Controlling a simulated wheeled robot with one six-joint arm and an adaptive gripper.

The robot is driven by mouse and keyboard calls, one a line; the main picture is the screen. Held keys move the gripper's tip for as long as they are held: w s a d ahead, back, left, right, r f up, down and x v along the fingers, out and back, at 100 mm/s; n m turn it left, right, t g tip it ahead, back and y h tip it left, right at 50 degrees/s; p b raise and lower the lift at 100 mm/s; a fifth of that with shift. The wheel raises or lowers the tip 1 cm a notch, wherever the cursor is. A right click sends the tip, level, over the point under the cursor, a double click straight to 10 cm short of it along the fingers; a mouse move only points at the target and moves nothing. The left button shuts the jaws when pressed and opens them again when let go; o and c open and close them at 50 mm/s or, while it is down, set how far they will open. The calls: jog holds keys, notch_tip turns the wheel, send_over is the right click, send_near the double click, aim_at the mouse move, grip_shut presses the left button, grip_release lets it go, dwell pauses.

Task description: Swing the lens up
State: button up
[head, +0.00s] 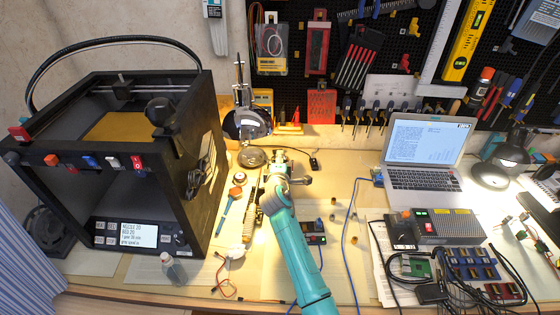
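A magnifier lamp stands at the back of the bench, left of centre, with a thin upright arm. Its round head with the lens (250,123) hangs on that arm, tilted, with a bright glare around it. A round grey disc (252,157) sits below the head; I cannot tell if it is the lamp's base. My gripper (279,158) is at the end of my teal arm, to the right of the disc and lower in the picture than the lens head. It appears apart from the lens. Its fingers are too small to tell open from shut.
A black 3D printer (115,185) fills the left. A laptop (425,150), a grey power box (440,227) and circuit boards lie right. A screwdriver (228,205) and a blue cable (345,235) lie near my arm. The pegboard (385,55) with tools rises behind.

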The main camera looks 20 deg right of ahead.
grip_shut()
jog(key=shift+w+r+g, duration=0.1)
jog(key=shift+r+g, duration=0.15)
jog(key=shift+g, duration=0.05)
dwell(0.7)
jog(key=shift+w+r+g+y, duration=0.2)
jog(key=shift+r+g+y, duration=0.3)
jog(key=shift+g, duration=0.5)
jog(key=shift+w+d+r+g+y, duration=0.1)
jog(key=shift+w+r+g+y, duration=0.15)
jog(key=shift+g, duration=0.5)
jog(key=shift+w+d+r+g+y, duration=0.15)
jog(key=shift+r+g, duration=0.2)
jog(key=shift+g, duration=0.4)
